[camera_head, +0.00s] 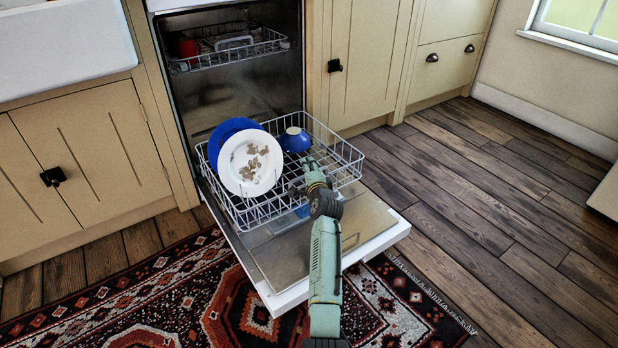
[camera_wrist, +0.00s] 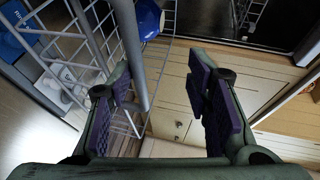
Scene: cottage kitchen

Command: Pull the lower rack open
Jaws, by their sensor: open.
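The lower rack (camera_head: 345,170) is a grey wire basket. It sits out of the dishwasher, over the lowered door (camera_head: 375,225), with a dirty white plate (camera_head: 251,163), a blue plate (camera_head: 226,130) and a blue bowl (camera_head: 295,139) in it. My gripper (camera_head: 308,166) is at the rack's front right part, overlapping its wires in the head view. In the wrist view my gripper (camera_wrist: 162,112) is open, with dark purple pads. A thick grey bar (camera_wrist: 133,55) runs beside the left finger, inside the gap; I cannot tell whether they touch. The rack wires (camera_wrist: 95,50) show behind it.
The upper rack (camera_head: 232,50) is inside the dishwasher with a red item (camera_head: 187,47). Beige cabinets (camera_head: 365,60) stand on both sides. A patterned rug (camera_head: 150,290) lies in front. The wood floor (camera_head: 480,210) to the right is clear.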

